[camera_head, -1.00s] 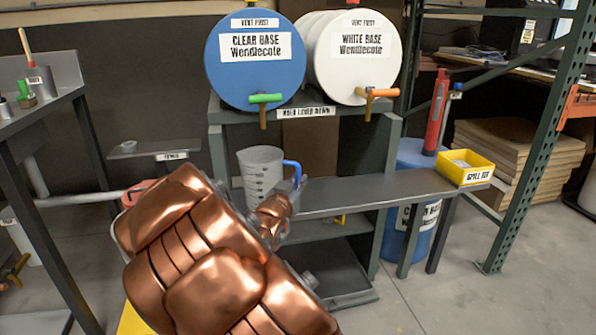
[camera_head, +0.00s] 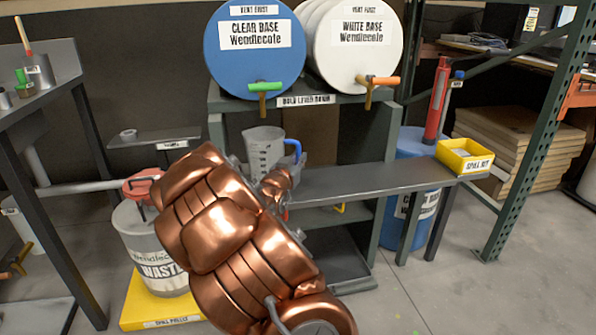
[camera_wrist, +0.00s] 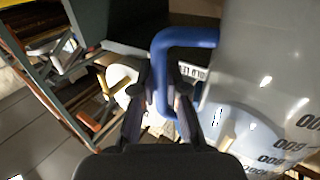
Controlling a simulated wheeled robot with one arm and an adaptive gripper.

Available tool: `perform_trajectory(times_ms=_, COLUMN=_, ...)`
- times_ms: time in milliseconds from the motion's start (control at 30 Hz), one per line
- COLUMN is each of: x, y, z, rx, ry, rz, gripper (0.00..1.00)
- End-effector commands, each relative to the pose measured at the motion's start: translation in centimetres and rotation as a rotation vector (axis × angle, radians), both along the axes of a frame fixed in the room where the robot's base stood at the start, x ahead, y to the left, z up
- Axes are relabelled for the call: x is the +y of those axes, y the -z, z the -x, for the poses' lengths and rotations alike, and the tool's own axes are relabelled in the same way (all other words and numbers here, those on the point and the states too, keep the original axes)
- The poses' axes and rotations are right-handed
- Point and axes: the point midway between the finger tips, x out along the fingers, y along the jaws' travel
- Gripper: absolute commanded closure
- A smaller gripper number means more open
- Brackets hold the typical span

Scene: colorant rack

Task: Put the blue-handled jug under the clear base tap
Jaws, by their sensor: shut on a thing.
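The blue-handled jug (camera_head: 264,150) is a translucent grey measuring jug with dark marks. In the head view it stands upright below the blue clear base drum (camera_head: 255,50) and its green-levered tap (camera_head: 264,88). My gripper (camera_head: 283,178) is at the jug's right side, partly hidden by my copper arm. In the wrist view the blue handle (camera_wrist: 160,60) passes between my gripper's fingers (camera_wrist: 160,95), which are shut on it. The jug's wall (camera_wrist: 270,70) fills the right of that view. The jug's base is hidden in the head view.
The white base drum (camera_head: 356,45) with an orange-levered tap (camera_head: 378,81) stands to the right. A grey shelf (camera_head: 390,178) runs right to the yellow spill kit tray (camera_head: 466,156). A waste bin (camera_head: 155,255) stands on a yellow pallet (camera_head: 150,318) at lower left.

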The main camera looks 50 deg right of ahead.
Motion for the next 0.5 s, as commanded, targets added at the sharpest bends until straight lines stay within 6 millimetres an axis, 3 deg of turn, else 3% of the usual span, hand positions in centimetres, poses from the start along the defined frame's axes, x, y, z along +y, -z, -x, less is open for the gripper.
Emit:
perform_trajectory(times_ms=100, x=-0.5, y=0.1, z=-0.3, rx=0.0, ry=0.001, rz=0.0, gripper=1.0)
perform_trajectory(times_ms=333, x=-0.5, y=3.6, z=-0.4, rx=0.003, ry=0.0, rz=-0.001, gripper=1.0)
perform_trajectory(times_ms=500, x=-0.5, y=3.6, z=-0.4, rx=0.001, ry=0.0, rz=0.0, gripper=1.0)
